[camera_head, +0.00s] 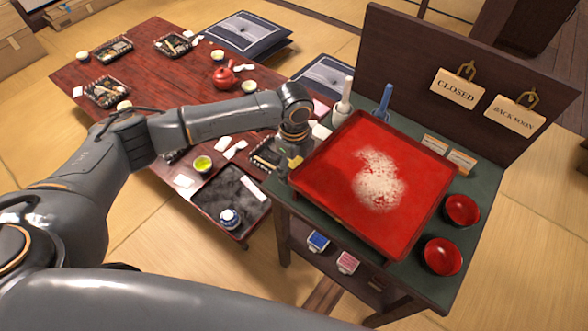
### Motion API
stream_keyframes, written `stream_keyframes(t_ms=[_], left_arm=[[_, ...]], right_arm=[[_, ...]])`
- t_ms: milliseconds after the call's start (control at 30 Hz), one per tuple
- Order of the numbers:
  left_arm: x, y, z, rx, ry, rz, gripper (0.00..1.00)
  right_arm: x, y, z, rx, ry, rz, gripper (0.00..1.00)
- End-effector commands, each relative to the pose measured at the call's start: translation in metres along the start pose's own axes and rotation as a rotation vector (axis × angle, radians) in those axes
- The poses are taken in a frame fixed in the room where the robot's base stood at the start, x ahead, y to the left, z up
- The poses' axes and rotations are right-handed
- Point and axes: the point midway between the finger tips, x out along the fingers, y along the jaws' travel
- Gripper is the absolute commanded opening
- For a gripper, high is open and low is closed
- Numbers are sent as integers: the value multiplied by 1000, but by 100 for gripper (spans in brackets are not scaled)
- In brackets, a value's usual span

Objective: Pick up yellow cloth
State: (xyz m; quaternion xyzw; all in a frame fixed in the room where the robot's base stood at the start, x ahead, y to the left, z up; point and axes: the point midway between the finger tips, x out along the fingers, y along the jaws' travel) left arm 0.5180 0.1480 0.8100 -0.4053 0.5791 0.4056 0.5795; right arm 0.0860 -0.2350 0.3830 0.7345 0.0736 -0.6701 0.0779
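My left arm reaches in from the left over the low red table. Its gripper (287,170) points down beside the left edge of the red tray (330,210) on the green-topped stand. A small yellow patch (295,161) shows at the gripper; I cannot tell whether it is the yellow cloth or part of the gripper. No other yellow cloth is clearly visible. The fingers are too small and covered to show whether they are open or shut. My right gripper is out of view.
The red tray holds scattered white powder (380,180). Two red bowls (462,210) (443,256) stand to its right. White and blue bottles (344,95) (385,102) stand behind it, before an upright sign board (410,60). A black tray (205,200) lies left of the stand.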

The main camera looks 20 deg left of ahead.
Motion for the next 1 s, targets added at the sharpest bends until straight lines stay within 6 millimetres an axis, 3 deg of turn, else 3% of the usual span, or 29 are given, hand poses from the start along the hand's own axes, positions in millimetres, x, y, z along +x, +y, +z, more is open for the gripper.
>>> stream_keyframes(t_ms=[33, 300, 733, 867, 1000], left_arm=[[0, 0, 0, 0, 0, 0, 62], [0, 0, 0, 0, 0, 0, 8], [-10, -1, 0, -1, 0, -2, 7], [-32, -1, 0, 0, 1, -5, 7], [-70, -2, 1, 0, 0, -6, 7]], right_arm=[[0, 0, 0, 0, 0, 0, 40], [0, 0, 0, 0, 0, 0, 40], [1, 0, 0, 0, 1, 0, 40], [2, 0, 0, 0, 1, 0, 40], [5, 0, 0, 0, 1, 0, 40]])
